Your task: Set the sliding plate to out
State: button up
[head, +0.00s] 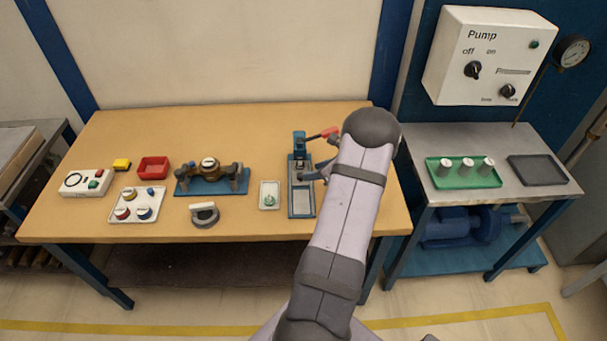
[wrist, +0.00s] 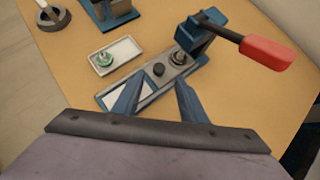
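The blue press (head: 300,150) stands on the work table with its red-handled lever pointing right. It also shows in the wrist view (wrist: 195,38). Its long base runs toward the table's front edge. The grey sliding plate (wrist: 171,77) lies on this base, with a small black knob and a metal round part under the press head. A pale area (wrist: 143,94) shows on the base's front part. My gripper (wrist: 160,79) is open, its two blue fingers apart on either side of the base, near the knob. Whether they touch anything is unclear. In the head view my arm mostly hides the gripper.
A small white tray (head: 263,205) with a green part sits left of the press. The pump panel (head: 485,60) and a side table (head: 510,190) are at right.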

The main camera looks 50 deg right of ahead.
aim_at(304, 183)
jog(key=shift+f, duration=0.1)
jog(key=shift+p+x, duration=1.3)
jog(key=shift+x, duration=2.25)
